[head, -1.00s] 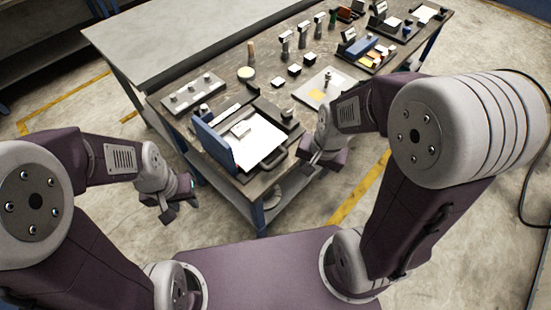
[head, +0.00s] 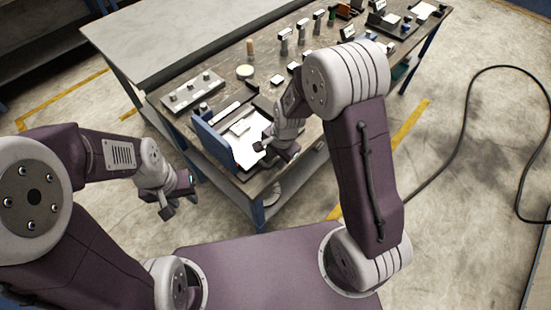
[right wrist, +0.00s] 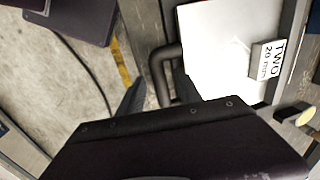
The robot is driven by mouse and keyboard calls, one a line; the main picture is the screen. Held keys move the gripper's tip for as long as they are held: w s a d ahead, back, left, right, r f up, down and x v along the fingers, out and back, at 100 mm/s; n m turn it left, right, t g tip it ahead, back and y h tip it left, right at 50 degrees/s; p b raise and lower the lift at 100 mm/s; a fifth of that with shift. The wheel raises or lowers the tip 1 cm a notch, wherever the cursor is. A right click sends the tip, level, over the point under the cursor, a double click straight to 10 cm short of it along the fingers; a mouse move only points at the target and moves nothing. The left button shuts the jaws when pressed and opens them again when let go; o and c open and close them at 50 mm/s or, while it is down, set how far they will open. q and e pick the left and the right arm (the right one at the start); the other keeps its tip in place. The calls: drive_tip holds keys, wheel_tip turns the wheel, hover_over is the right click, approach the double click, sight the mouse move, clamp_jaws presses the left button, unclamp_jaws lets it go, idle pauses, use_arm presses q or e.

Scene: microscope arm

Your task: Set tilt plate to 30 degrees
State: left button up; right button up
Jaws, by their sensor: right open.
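The tilt plate, a white sheet-like surface (head: 246,152), sits in a dark frame with a blue upright panel (head: 213,145) on its left. The white plate (right wrist: 215,60) also shows in the right wrist view, with a small block marked "TWO 20 mm" (right wrist: 266,60) on it. A dark looped handle (right wrist: 158,72) stands at the plate's edge. My right gripper (head: 268,152) is open and hovers over the plate's near right side, hiding part of it. My left gripper (head: 172,206) hangs off the bench over the floor at left; its jaws are too small to read.
A grey strip with several knobs (head: 192,92) lies behind the plate. A round pale disc (head: 245,72) and several small holders (head: 284,44) stand further back on the bench. Bare floor lies between the bench and my base.

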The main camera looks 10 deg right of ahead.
drive_tip(key=shift+f, duration=0.1)
clamp_jaws()
idle(1.4)
